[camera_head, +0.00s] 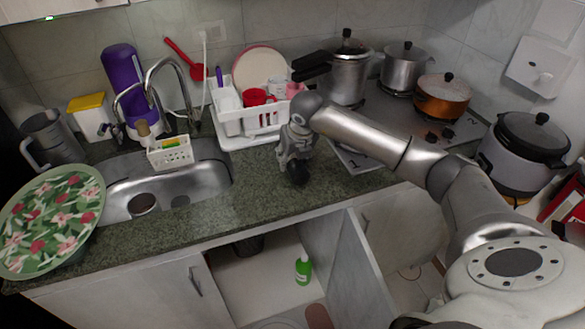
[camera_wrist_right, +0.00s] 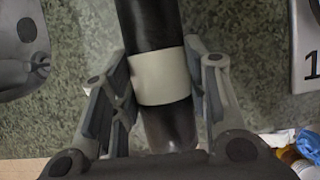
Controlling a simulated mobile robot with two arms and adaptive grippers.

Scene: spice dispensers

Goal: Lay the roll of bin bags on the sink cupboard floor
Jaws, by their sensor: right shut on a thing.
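The roll of bin bags is black with a white band around its middle, seen in the right wrist view (camera_wrist_right: 150,25). My right gripper (camera_wrist_right: 158,95) is shut on it, with a finger on each side of the band. In the head view my right gripper (camera_head: 296,160) points down over the green stone counter, and the dark roll (camera_head: 298,174) shows small at its tips. The sink cupboard below the counter is open, and its pale floor (camera_head: 262,285) is partly visible. My left gripper is not in view.
A green bottle (camera_head: 303,268) stands in the cupboard, and a dark object (camera_head: 249,245) sits at its back. The open cupboard door (camera_head: 358,275) juts forward on the right. A dish rack (camera_head: 262,120) stands behind my right gripper. The counter edge lies above the cupboard opening.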

